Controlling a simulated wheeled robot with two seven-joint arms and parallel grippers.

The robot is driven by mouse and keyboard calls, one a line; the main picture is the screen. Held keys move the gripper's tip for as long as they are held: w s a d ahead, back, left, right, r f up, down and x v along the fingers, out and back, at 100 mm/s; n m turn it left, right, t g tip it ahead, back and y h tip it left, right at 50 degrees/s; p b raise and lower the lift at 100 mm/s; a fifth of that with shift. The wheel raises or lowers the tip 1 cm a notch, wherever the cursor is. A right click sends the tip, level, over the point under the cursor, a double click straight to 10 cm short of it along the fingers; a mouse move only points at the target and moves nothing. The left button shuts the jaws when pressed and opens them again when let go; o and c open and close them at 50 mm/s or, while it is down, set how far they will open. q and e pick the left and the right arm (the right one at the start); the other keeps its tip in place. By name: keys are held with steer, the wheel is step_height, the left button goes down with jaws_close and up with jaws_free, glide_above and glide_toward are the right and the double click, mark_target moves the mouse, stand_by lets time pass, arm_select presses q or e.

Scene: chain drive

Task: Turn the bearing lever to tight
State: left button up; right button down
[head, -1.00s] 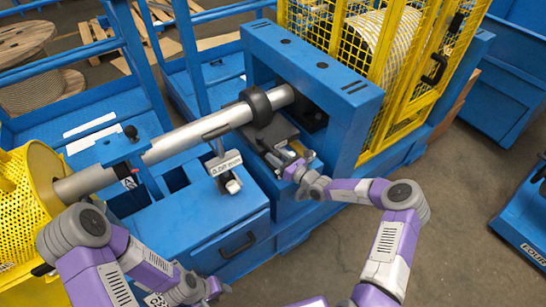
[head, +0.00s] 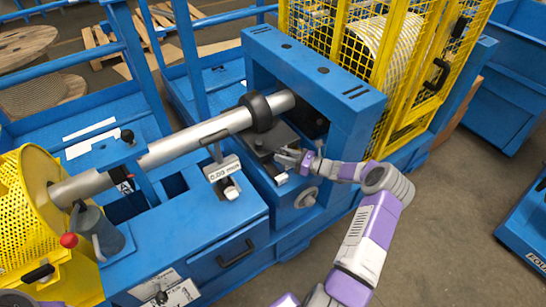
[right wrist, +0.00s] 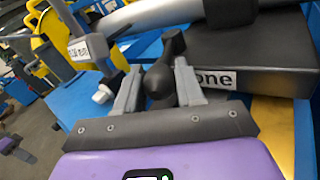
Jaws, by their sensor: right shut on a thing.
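The bearing lever (right wrist: 163,80), dark with a rounded knob, stands between the two grey fingers of my right gripper (right wrist: 157,88) in the right wrist view. The fingers are shut on it. In the head view my right gripper (head: 284,158) is at the dark bearing block (head: 268,138), beside the shaft and inside the blue frame. The lever is mostly hidden there by the gripper. A label ending in "one" (right wrist: 222,79) shows on the dark block, partly covered by a finger. I see no tight mark.
A grey shaft (head: 190,137) with a black collar (head: 257,112) runs through the blue frame (head: 335,93). A gauge reading 0.09 mm (head: 224,170) stands left of the lever.

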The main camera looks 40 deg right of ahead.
steer(key=shift+d+f, duration=0.1)
steer(key=c, duration=0.7)
jaws_free()
steer(key=shift+c, duration=0.2)
steer(key=p+v, duration=0.1)
steer(key=v, duration=0.5)
steer(key=shift+s+d+p, duration=0.1)
steer(key=shift+s+p, duration=0.15)
steer(key=shift+p, duration=0.05)
steer(key=shift+s+d, duration=0.2)
steer(key=shift+s, duration=0.25)
steer(key=shift+c, duration=0.2)
